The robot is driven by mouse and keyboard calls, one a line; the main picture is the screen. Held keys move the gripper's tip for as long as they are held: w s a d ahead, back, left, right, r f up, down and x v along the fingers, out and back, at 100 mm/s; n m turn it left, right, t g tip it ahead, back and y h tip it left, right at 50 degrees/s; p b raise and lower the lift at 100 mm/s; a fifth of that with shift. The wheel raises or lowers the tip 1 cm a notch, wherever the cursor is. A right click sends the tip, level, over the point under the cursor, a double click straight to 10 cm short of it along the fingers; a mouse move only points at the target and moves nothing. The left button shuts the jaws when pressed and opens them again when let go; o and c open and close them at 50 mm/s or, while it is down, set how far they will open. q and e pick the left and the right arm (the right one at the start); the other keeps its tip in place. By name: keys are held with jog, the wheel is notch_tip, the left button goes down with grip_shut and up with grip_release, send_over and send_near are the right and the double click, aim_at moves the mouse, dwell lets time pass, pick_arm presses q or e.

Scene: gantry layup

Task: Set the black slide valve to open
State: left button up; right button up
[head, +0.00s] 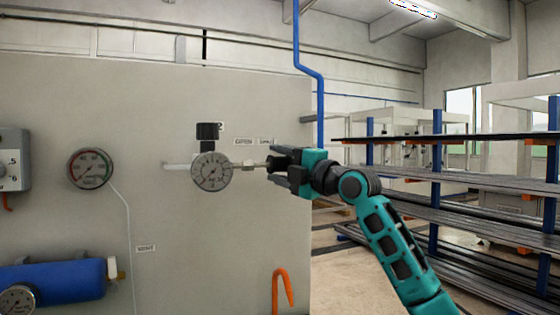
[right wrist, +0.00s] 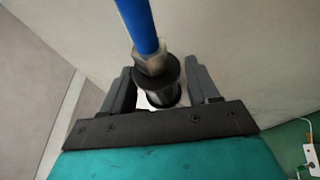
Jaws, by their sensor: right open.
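The black slide valve (right wrist: 165,72) is a round black sleeve under a metal nut and blue hose in the right wrist view. In the head view it sits at the right end of the metal pipe fitting, mostly hidden by my gripper. My right gripper (head: 276,168) is open at the valve, with its fingers on either side. In the right wrist view the fingers (right wrist: 160,92) flank the sleeve, with a gap seen on at least one side. I cannot tell whether it is set open or closed. My left gripper is not in view.
A round gauge (head: 212,171) and a black-knobbed regulator (head: 208,131) sit left of the valve on the grey panel. Another gauge (head: 90,168), a blue cylinder (head: 55,282) and an orange hook (head: 283,290) are further off. A loaded rack (head: 435,190) stands at right.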

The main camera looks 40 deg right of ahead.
grip_shut()
dwell(0.7)
